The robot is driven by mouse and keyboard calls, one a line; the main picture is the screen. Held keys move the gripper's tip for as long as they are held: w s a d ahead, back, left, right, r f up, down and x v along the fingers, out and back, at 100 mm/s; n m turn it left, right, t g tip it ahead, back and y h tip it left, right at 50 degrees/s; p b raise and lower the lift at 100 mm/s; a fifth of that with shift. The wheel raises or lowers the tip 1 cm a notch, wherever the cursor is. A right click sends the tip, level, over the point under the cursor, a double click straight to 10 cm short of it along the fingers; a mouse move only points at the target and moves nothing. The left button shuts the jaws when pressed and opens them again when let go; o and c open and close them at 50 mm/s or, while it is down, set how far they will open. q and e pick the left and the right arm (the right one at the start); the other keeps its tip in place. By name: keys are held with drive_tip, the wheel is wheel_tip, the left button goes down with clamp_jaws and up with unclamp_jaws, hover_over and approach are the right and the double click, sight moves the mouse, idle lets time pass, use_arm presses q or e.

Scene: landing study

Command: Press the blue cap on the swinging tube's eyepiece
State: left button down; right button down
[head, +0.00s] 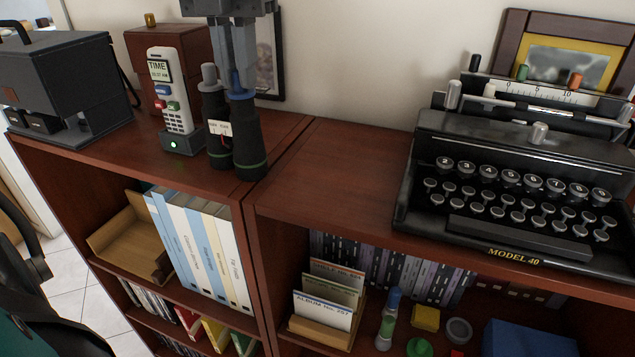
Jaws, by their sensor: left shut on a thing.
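A pair of dark binoculars stands upright on the wooden shelf top (330,165), with a left tube (214,108) and a right tube (247,140). A grey eyepiece (209,75) tops the left tube. The blue cap (237,84) is at the top of the right tube, in line with its eyepiece end; I cannot tell whether it is fully seated. My left gripper (237,72) comes down from above and is shut on the blue cap, hiding its upper part. My right gripper is not in view.
A toy phone (170,95) stands close left of the binoculars, with a dark machine (65,85) farther left. A black typewriter (520,180) fills the right. A picture frame (268,60) leans behind. Bare shelf top lies between binoculars and typewriter.

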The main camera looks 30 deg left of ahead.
use_arm(q)
drive_tip(key=shift+f, duration=0.1)
drive_tip(key=c, duration=1.1)
unclamp_jaws()
drive_tip(key=shift+o, duration=0.2)
wheel_tip(320, 180, up, 13)
drive_tip(key=p, duration=0.2)
